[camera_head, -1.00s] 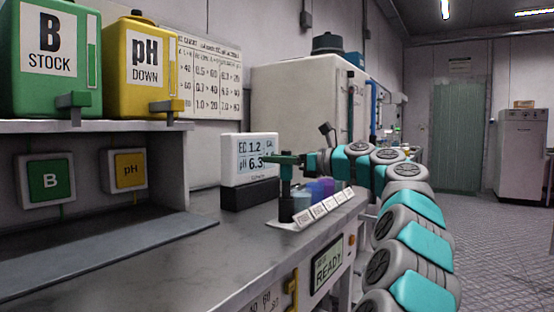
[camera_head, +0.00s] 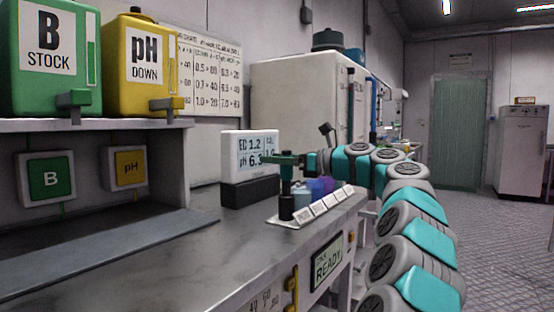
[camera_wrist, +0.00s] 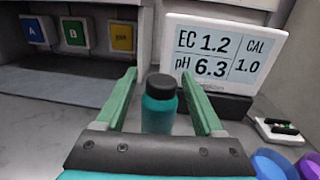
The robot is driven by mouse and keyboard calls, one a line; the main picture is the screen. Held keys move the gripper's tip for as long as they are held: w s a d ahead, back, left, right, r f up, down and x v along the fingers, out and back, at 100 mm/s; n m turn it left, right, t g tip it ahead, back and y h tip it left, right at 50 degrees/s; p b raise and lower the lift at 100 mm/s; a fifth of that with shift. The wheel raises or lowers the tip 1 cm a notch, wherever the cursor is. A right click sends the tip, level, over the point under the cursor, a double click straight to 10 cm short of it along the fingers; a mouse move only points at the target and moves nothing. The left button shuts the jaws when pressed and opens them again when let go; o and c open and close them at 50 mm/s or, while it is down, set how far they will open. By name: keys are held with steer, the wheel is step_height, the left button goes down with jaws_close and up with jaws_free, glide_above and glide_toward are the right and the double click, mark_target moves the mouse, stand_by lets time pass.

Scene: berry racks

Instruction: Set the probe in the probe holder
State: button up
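In the wrist view, a teal cylinder with a black cap (camera_wrist: 160,100), which looks like the probe, stands upright between the two green fingers of my gripper (camera_wrist: 160,82). A gap shows on each side of it, so the fingers look open around it. The palm hides its lower end. In the head view my gripper (camera_head: 285,160) is above the near end of the cup row. A dark teal upright part shows under the fingers, over a black cylinder (camera_head: 287,208) that looks like the probe holder. The exact seating is too small to tell.
A meter (camera_head: 250,150) reading EC 1.2 and pH 6.3 stands behind my gripper. Blue and purple cups (camera_head: 316,188) with labels stand close to its right. A small white tray (camera_wrist: 279,131) lies right in the wrist view. The bench front left (camera_head: 150,260) is clear.

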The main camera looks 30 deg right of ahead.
steer(key=shift+o, duration=0.3)
steer(key=v, duration=0.7)
steer(key=shift+s+d+p, duration=0.2)
steer(key=shift+s+p, duration=0.1)
steer(key=shift+s, duration=0.05)
stand_by(0.3)
